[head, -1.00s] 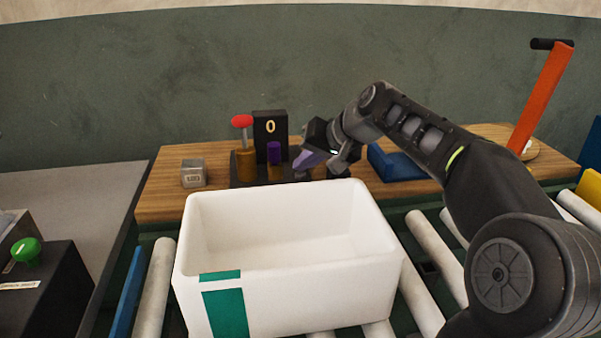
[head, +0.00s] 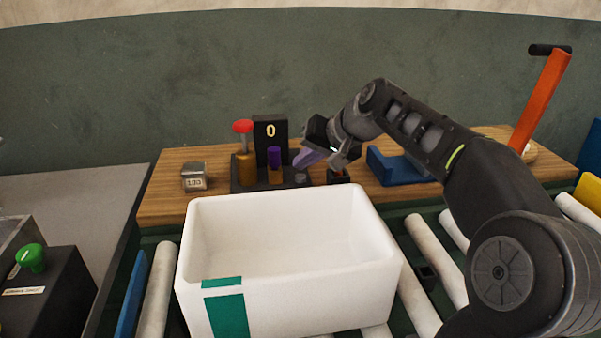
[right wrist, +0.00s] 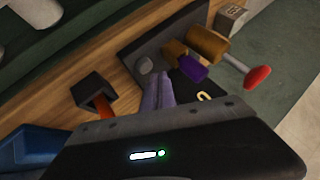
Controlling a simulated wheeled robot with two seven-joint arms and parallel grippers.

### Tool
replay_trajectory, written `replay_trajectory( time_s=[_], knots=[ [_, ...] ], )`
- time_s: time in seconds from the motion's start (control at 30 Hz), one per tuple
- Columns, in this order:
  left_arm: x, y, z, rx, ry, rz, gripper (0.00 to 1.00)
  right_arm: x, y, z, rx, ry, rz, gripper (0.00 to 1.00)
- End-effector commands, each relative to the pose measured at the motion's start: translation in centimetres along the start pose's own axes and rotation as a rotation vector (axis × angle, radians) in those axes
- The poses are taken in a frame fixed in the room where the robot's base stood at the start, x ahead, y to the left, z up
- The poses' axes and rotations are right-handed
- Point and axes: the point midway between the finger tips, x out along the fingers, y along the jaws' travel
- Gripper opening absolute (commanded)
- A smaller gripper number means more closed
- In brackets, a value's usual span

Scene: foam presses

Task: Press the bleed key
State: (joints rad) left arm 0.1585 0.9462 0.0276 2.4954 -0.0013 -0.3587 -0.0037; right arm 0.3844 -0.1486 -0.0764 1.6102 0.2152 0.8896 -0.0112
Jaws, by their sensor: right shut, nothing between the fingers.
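A black base plate (head: 240,187) on the wooden bench carries a red-capped brass post (head: 243,150), a purple-topped brass post (head: 275,165), a black block showing 0 (head: 270,140) and a low grey round key (head: 300,178). The grey key, which looks like the bleed key, also shows in the right wrist view (right wrist: 145,64). No label on it is readable. My right gripper (head: 303,160) has its purple fingers shut and empty, just above the grey key. In the right wrist view its fingertips (right wrist: 158,82) are beside the key; contact cannot be made out. My left gripper is not in view.
A white box (head: 290,300) stands on rollers in front of the bench. A small metal cube (head: 194,177) lies left of the plate. A black socket (head: 338,176) and blue cradle (head: 395,167) are to the right. An orange lever (head: 540,100) rises at far right.

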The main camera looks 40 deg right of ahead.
Motion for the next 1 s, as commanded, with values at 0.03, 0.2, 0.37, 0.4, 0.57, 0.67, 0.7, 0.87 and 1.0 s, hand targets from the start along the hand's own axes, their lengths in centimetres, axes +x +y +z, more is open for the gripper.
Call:
replay_trajectory(
  time_s=[0.03,0.2,0.37,0.4,0.57,0.67,0.7,0.87,1.0],
  knots=[
    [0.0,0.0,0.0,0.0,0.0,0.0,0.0,0.0,0.0,0.0,0.0,0.0,0.0,0.0],
    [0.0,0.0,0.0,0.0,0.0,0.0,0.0,0.0,0.0,0.0,0.0,0.0,0.0,0.0],
    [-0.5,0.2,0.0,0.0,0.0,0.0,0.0,-0.5,-0.3,-0.3,0.0,0.001,0.0,0.0],
    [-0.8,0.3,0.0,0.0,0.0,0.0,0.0,-0.7,-0.5,-0.5,0.0,0.001,-0.001,0.0],
    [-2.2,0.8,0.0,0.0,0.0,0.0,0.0,-1.9,-1.4,-1.4,0.0,0.001,-0.001,0.0],
    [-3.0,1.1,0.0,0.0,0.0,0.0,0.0,-2.6,-1.9,-1.9,0.0,0.001,-0.001,0.0],
    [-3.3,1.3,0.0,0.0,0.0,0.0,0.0,-2.8,-2.1,-2.1,0.0,0.001,-0.001,0.0],
    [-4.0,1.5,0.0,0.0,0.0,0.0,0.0,-3.5,-2.6,-2.5,0.0,0.0,-0.001,0.0],
    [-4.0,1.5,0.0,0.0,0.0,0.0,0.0,-3.5,-2.6,-2.5,0.0,0.0,0.0,0.0]
  ],
)
